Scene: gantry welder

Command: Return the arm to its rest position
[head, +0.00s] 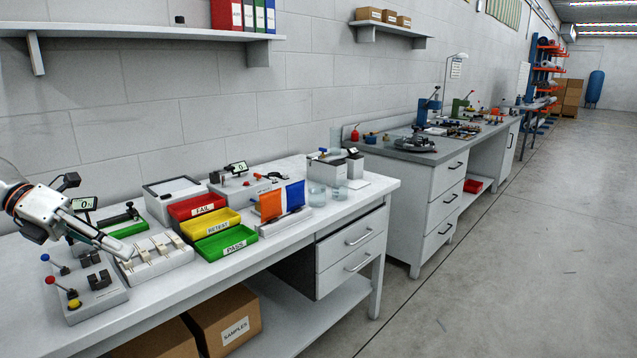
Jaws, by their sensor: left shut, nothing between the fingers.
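My left arm comes in from the left edge of the head view. Its gripper (118,248) is shut and empty, pointing right and down above the left part of the white workbench (345,222). It is above or close to a white fixture block with pale pieces (155,256); I cannot tell the exact gap. My right gripper is not in view.
Red FAIL (205,209), yellow RETEST (217,231) and green PASS (227,246) trays stand right of the gripper. A fixture with red and yellow knobs (90,290) is in front. Shelves (140,31) hang above. The floor (510,270) at right is clear.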

